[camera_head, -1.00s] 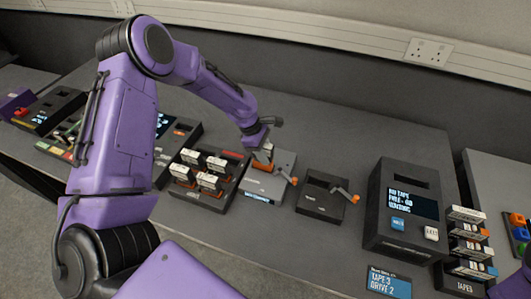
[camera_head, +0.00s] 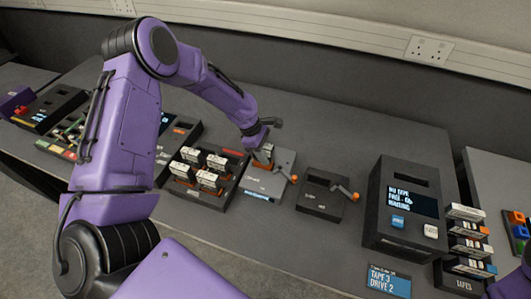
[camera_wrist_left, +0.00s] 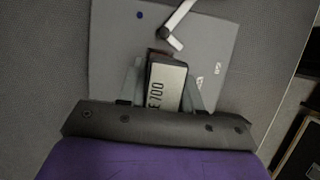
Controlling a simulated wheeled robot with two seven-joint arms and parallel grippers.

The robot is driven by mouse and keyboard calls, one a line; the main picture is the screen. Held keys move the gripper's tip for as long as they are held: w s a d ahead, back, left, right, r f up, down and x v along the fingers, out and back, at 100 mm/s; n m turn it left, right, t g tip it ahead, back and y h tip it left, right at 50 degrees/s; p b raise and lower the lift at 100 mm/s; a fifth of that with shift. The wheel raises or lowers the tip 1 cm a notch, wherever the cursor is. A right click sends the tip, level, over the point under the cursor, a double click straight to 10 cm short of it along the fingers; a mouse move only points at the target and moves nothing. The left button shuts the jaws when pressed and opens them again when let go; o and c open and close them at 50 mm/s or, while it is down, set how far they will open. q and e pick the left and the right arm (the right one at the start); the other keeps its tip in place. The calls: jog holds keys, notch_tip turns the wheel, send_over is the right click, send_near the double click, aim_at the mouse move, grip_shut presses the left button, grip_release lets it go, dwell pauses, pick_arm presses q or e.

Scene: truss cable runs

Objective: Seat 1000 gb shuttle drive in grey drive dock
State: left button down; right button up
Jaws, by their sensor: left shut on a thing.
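My left gripper (camera_head: 263,148) is shut on a shuttle drive (camera_head: 265,157) with a pale label, over the back part of the grey drive dock (camera_head: 262,187). In the left wrist view the drive (camera_wrist_left: 166,86) stands between the fingers, and the part of its label that shows seems to read "E 700". The light grey dock (camera_wrist_left: 118,48) lies behind it, with its metal lever close to the drive's far end. In the head view the lever's orange knob is at the dock's right side. The slot and the drive's lower end are hidden, so I cannot tell how deep it sits.
A rack (camera_head: 206,183) with several upright drives stands just left of the dock. A dark dock (camera_head: 322,198) with an orange-knobbed lever stands to its right. Farther right are a tall tape unit (camera_head: 402,222) and a tape stack (camera_head: 467,245). The bench behind is clear.

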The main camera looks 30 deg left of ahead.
pick_arm(q)
jog(key=shift+f, duration=1.05)
dwell(0.4)
jog(key=shift+c, duration=1.8)
grip_release()
